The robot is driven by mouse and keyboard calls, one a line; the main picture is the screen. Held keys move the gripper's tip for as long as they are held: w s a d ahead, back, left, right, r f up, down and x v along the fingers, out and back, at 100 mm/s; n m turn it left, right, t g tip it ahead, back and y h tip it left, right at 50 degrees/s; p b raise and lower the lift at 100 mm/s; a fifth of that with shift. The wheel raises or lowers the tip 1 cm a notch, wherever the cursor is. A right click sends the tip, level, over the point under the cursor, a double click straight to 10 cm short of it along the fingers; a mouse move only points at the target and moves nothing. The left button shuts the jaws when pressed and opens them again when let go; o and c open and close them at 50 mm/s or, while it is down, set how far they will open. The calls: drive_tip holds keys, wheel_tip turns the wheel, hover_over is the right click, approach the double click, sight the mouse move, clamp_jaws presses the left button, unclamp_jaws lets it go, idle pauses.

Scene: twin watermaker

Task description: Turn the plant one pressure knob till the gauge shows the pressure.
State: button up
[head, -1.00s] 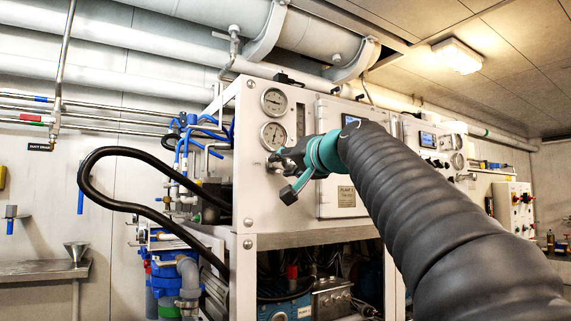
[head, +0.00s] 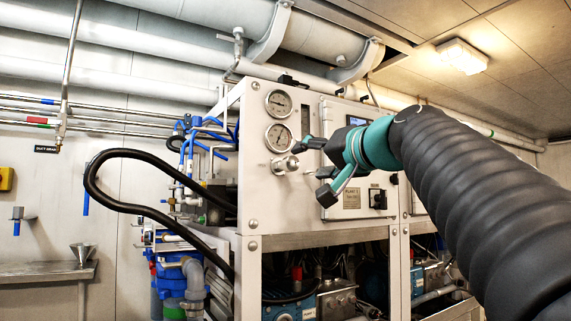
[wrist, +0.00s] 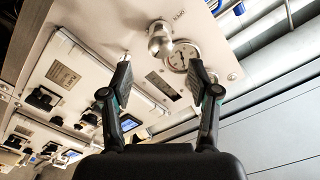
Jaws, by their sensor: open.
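The pressure knob (head: 284,165) is a round silver knob on the left part of a white panel. In the wrist view the knob (wrist: 160,42) shows ahead of the fingertips, apart from them. Two round gauges sit above it in the head view: an upper gauge (head: 278,103) and a lower gauge (head: 279,137). Their readings are too small to tell. One gauge (wrist: 183,55) shows beside the knob in the wrist view, partly behind a finger. My gripper (head: 311,170) is open and empty, just right of the knob, fingers spread. It also shows in the wrist view (wrist: 160,64).
A plate (head: 352,200) with small lettering and a black switch (head: 377,199) are on the panel behind my gripper. A black hose (head: 120,155) loops out to the left. Below the panel is an open frame with pumps (head: 337,299). A second panel stands farther right.

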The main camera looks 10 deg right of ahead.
drive_tip(key=shift+v, duration=1.75)
drive_tip(key=d+f+m+g+h, duration=0.1)
drive_tip(key=d+f+g+h, duration=0.15)
drive_tip(key=f, duration=0.95)
drive_tip(key=d+f+m+g+h, duration=0.1)
drive_tip(key=d+f+g+h, duration=0.15)
drive_tip(key=f, duration=0.95)
drive_tip(key=s+a+f+n+g, duration=0.3)
drive_tip(key=s+f, duration=0.6)
drive_tip(key=f, duration=0.5)
drive_tip(key=s+a+f+n+g, duration=0.3)
drive_tip(key=s+a+f, duration=0.2)
drive_tip(key=s+f, duration=0.5)
drive_tip(key=shift+a+f+g+h+p, duration=0.3)
drive_tip(key=shift+f+p, duration=0.15)
drive_tip(key=shift+f, duration=2.1)
